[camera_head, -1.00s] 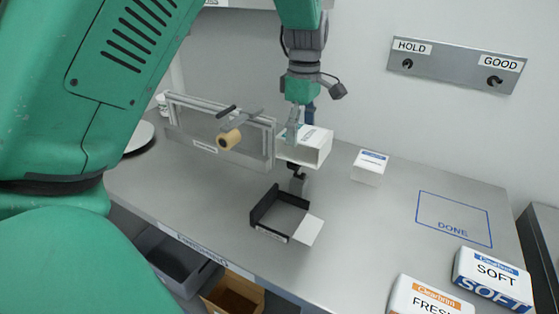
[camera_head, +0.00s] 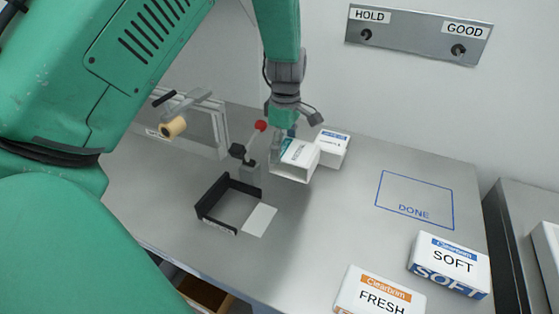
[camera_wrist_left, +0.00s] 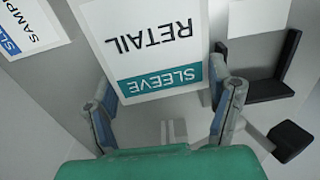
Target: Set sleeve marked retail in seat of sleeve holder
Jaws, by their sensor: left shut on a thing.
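The retail sleeve (camera_head: 293,166) is a white open-ended box with a teal band. Its top reads SLEEVE RETAIL in the left wrist view (camera_wrist_left: 150,42), upside down there. My left gripper (camera_head: 283,150) is shut on it, with one finger on each side of the teal-banded end (camera_wrist_left: 165,100). The sleeve is above the table, right of the sleeve holder. The sleeve holder (camera_head: 208,199) is a black U-shaped frame on the table with a white plate at its right; its seat looks empty. My right gripper is out of view.
The blue-banded sample sleeve (camera_head: 333,147) stands just behind and right of the held sleeve. Boxes marked SOFT (camera_head: 450,265) and FRESH (camera_head: 380,292) lie front right. The outlined DONE area (camera_head: 415,195) is clear. A rail fixture (camera_head: 200,125) stands at the back left.

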